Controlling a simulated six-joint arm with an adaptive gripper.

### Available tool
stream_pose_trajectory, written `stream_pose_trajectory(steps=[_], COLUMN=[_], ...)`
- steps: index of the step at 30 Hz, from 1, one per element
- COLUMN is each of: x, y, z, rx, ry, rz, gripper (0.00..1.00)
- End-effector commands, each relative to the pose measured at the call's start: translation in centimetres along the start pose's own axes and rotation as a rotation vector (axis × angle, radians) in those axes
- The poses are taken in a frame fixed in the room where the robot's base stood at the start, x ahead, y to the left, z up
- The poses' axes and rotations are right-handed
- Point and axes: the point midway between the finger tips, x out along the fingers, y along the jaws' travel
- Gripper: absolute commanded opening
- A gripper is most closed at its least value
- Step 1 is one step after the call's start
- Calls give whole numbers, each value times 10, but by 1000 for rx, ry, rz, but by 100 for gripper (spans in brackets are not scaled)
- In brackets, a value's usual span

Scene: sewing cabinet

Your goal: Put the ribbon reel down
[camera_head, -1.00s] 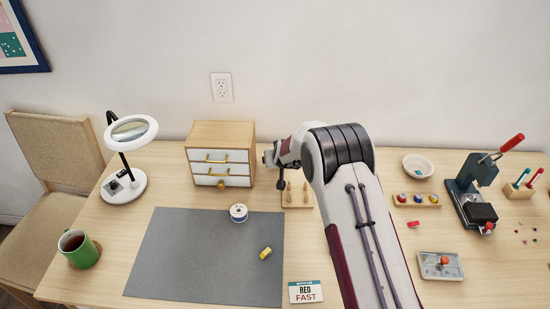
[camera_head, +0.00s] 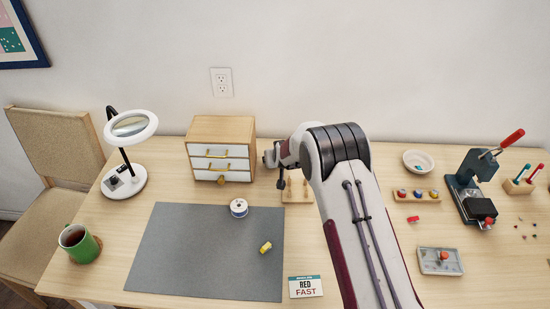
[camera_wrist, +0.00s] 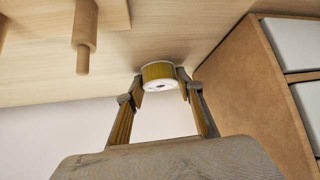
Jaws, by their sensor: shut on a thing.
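In the wrist view the ribbon reel (camera_wrist: 158,74), a short yellow cylinder with a pale flange, is pinched between the two fingertips of my gripper (camera_wrist: 160,82). It is close to the wooden tabletop (camera_wrist: 150,25); I cannot tell whether it touches. In the head view my gripper (camera_head: 280,181) shows only as a small dark part beside the drawer cabinet's right side, mostly hidden by my arm. The reel cannot be made out there.
The drawer cabinet (camera_head: 222,130) stands close beside my gripper, and the peg stand (camera_head: 297,191) is on the other side. A white spool (camera_head: 239,208) and a small yellow item (camera_head: 265,248) lie on the grey mat (camera_head: 190,260). The lamp (camera_head: 125,180) is farther left.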

Motion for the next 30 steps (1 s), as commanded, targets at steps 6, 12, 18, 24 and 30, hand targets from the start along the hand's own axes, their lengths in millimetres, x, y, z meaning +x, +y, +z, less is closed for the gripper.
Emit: stream_pose_trajectory(steps=[6,12,18,24,30], x=[0,0,-3,-14,-31], y=[0,0,0,0,0], z=[0,0,-2,-3,-2], rx=[0,0,0,0,0], ry=[0,0,0,1,0], rz=[0,0,0,0,0], gripper=[53,53,53,53,53])
